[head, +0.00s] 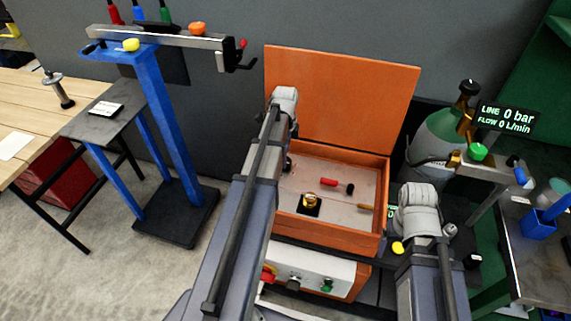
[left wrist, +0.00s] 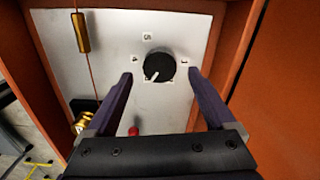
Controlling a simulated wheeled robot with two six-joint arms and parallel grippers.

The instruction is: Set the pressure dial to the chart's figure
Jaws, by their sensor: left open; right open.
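The black round dial (left wrist: 158,67) sits on a pale panel inside the orange box, with small number labels around it. In the head view my left arm hides the dial. My right gripper is open beside the box on the right; its fingertips are hard to make out. No readable chart shows.
The orange box (head: 325,238) has its lid (head: 340,100) raised; a red-handled tool (head: 338,186) and brass fitting (head: 310,202) are inside. A display (head: 505,118) reads 0 bar, 0 L/min near a green-topped cylinder (head: 440,135). A blue stand (head: 165,110) and wooden table (head: 30,115) stand left.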

